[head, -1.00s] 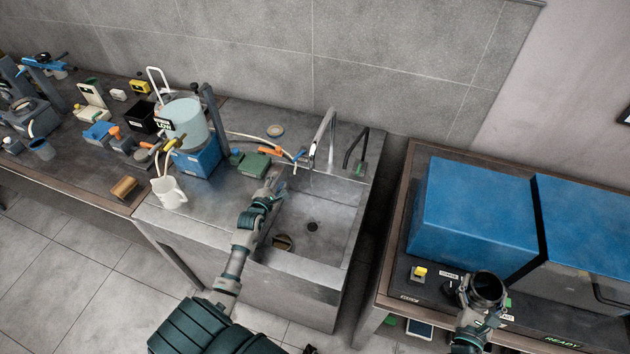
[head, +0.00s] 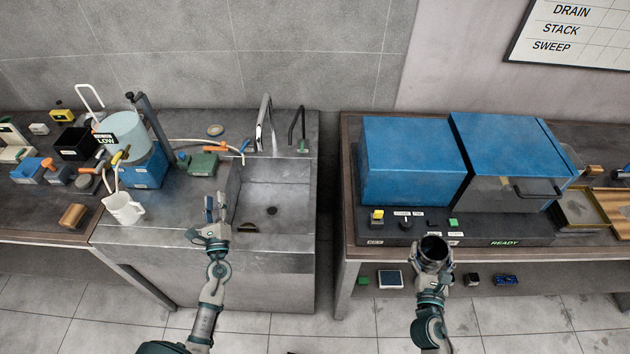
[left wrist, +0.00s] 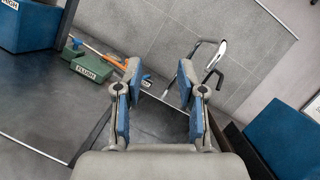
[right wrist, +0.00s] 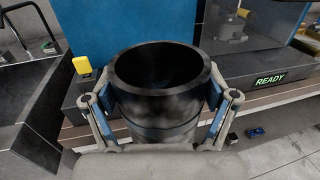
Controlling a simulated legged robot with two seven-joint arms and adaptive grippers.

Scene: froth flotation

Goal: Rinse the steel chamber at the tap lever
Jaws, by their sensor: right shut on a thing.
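The steel chamber (head: 434,245) is a dark, open-topped cylinder. My right gripper (head: 433,262) is shut around its sides and holds it upright in front of the blue machine. In the right wrist view the chamber (right wrist: 165,125) sits between both fingers, its mouth facing up. The steel tap (head: 265,122) stands at the back of the sink (head: 275,187), with a small blue piece (head: 245,147) left of it; I cannot tell if that piece is its lever. My left gripper (head: 215,207) is open and empty near the sink's front left edge. The tap also shows in the left wrist view (left wrist: 185,82).
A green FLUSH block (head: 204,164) and orange-ended hose lie left of the sink. A white jug (head: 123,208) stands near the counter's front. A black bent pipe (head: 296,124) stands right of the tap. A gap separates the sink counter from the blue machine's bench (head: 347,225).

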